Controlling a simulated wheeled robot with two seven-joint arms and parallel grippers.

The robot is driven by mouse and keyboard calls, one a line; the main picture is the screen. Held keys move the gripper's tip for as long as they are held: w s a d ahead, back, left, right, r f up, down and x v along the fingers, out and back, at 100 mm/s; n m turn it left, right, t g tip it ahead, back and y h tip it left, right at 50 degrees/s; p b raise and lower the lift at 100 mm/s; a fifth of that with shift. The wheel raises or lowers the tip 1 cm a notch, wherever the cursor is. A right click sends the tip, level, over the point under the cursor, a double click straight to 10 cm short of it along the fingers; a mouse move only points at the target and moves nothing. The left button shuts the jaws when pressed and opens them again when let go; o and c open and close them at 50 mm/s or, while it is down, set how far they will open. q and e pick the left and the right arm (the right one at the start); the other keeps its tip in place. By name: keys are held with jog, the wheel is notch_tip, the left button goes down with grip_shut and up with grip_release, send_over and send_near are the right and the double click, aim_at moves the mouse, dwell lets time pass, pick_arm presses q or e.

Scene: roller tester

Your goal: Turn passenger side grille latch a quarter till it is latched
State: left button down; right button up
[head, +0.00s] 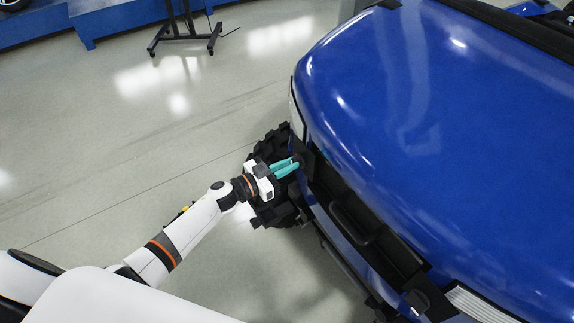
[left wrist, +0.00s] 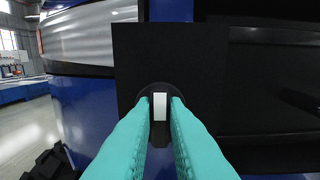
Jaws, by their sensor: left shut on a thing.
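The grille latch (left wrist: 160,142) is a dark rounded knob with a white upright bar on its face, set on a square black plate (left wrist: 200,60). In the head view the plate sits at the left end of the blue vehicle's grille (head: 362,222). My left gripper (head: 296,162) reaches it with its teal fingers. In the left wrist view the fingers (left wrist: 160,106) are shut on the latch, one on each side of the white bar, which stands upright. The fingers hide parts of the knob's sides. My right gripper is not in view.
The blue hood (head: 430,110) rises right behind the latch. A black knobbly tire (head: 272,210) lies below my left gripper. A similar black fitting (head: 418,300) is at the grille's other end. A black wheeled stand (head: 185,40) is far off; the floor at left is clear.

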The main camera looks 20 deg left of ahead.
pick_arm(q)
jog(key=shift+s+d+f+m+b, duration=0.1)
jog(key=shift+m+b, duration=0.9)
jog(key=shift+m, duration=2)
jog(key=shift+d+f+m+b, duration=0.1)
jog(key=shift+m+b, duration=0.95)
jog(key=shift+m, duration=1.95)
jog(key=shift+s+f+m+b, duration=0.1)
jog(key=shift+m+b, duration=0.9)
jog(key=shift+m, duration=2)
jog(key=c, duration=1.4)
grip_release()
jog(key=shift+c, duration=0.2)
